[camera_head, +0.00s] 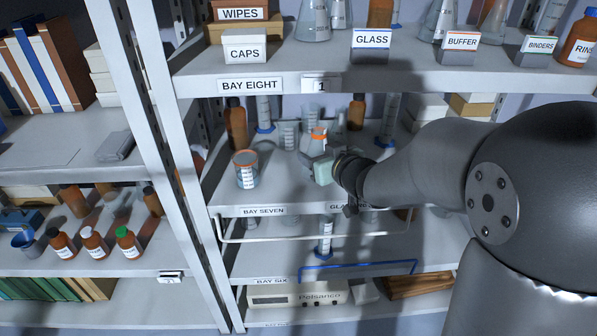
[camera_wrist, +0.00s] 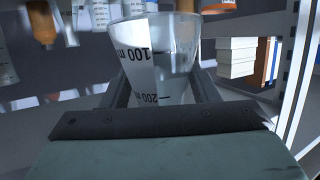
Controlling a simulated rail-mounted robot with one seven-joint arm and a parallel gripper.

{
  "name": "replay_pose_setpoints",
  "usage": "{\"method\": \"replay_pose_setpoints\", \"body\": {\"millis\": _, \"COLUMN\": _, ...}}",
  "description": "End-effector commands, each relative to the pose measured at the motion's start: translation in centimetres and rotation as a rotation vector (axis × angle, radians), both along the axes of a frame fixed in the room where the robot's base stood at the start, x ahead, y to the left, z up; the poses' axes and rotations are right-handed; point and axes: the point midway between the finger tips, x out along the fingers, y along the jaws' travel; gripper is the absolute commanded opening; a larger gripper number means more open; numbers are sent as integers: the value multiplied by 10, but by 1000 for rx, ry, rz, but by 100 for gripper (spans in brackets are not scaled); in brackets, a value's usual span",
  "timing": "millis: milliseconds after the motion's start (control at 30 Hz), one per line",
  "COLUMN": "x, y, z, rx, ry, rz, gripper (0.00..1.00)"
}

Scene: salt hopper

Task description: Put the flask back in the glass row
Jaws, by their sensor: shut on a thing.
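My gripper (camera_head: 321,150) reaches into the bay seven shelf (camera_head: 285,195) from the right. In the wrist view, its two fingers (camera_wrist: 163,88) stand on either side of a clear glass flask (camera_wrist: 180,50) with 100 and 200 ml marks, shut on it. In the head view the held flask is mostly hidden by the gripper and other glassware; an orange patch shows just above the gripper. Another label starting "GLA" on the bay seven edge is partly hidden by my arm.
On the bay seven shelf stand an orange-lidded jar (camera_head: 246,170), a brown bottle (camera_head: 236,124) and measuring cylinders (camera_head: 264,113) close to my gripper. The top shelf edge (camera_head: 420,80) is above it. A white rail (camera_head: 270,240) runs below. White boxes (camera_wrist: 235,57) show in the wrist view.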

Motion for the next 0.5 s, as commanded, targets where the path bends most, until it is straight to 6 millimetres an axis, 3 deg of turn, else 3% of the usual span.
{"method": "replay_pose_setpoints", "body": {"millis": 300, "x": 74, "y": 23, "z": -41, "rx": -5, "ry": 5, "rz": 5, "gripper": 26}}
{"method": "replay_pose_setpoints", "body": {"millis": 500, "x": 100, "y": 30, "z": -75, "rx": -4, "ry": 2, "rz": 4, "gripper": 26}}
